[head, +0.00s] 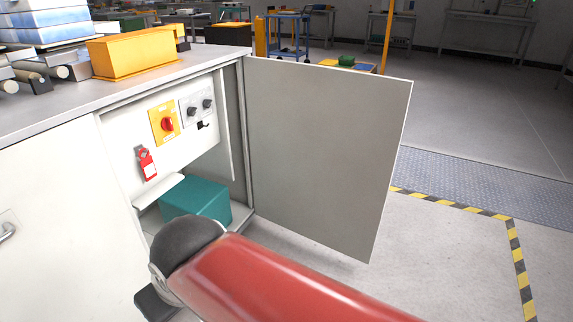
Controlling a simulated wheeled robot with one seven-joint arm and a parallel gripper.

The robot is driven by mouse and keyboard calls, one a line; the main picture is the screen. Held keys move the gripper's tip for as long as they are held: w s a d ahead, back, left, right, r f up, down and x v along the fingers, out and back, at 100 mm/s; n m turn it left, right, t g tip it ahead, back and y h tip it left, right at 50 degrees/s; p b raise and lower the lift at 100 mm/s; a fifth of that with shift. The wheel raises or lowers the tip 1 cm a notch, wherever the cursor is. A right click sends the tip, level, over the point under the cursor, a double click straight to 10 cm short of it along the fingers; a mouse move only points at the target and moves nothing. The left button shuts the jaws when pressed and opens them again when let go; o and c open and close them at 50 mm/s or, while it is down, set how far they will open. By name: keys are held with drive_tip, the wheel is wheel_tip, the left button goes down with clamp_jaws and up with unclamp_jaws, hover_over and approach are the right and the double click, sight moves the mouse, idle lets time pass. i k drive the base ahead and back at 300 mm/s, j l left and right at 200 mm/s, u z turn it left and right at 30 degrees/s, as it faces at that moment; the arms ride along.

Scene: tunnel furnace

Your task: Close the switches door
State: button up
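The switches door (325,150) is a flat pale grey panel. It stands wide open, hinged at the right side of the cabinet opening and swung out to the right. Inside the cabinet (120,145) are a red rotary switch on a yellow plate (158,132), a grey plate with two dark knobs (197,105), and a red tag or padlock (147,163). My red arm reaches in from the bottom right, and its dark rounded joint is in front of the opening's lower part. My gripper's fingers are not clearly visible; a dark piece at the bottom may belong to it.
A teal box (197,198) sits on the cabinet floor. A yellow bin (133,54) and rollers (35,75) are on the worktop. Black-and-yellow tape (455,205) marks the floor to the right. Grey floor beyond the door is open, with a blue cart (287,35) farther back.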

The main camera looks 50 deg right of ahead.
sight(324, 141)
drive_tip(key=l+u, duration=0.15)
drive_tip(key=l, duration=0.25)
drive_tip(key=k+l+u, duration=0.2)
drive_tip(key=l, duration=0.15)
drive_tip(key=l+u, duration=0.15)
drive_tip(key=l, duration=0.25)
drive_tip(key=k+l+u, duration=0.2)
drive_tip(key=l, duration=0.15)
drive_tip(key=k+l, duration=0.15)
drive_tip(key=l, duration=0.25)
drive_tip(key=k+l, duration=0.2)
drive_tip(key=l, duration=0.25)
drive_tip(key=k+l+u, duration=0.1)
drive_tip(key=l, duration=0.3)
drive_tip(key=k+l, duration=0.25)
drive_tip(key=l, duration=0.2)
drive_tip(key=k+l, duration=0.15)
drive_tip(key=l, duration=0.25)
drive_tip(key=k+l, duration=0.2)
drive_tip(key=l, duration=0.2)
drive_tip(key=k+l+u, duration=0.1)
drive_tip(key=l, duration=0.3)
drive_tip(key=k+l, duration=0.25)
drive_tip(key=j+u, duration=0.1)
drive_tip(key=j, duration=0.1)
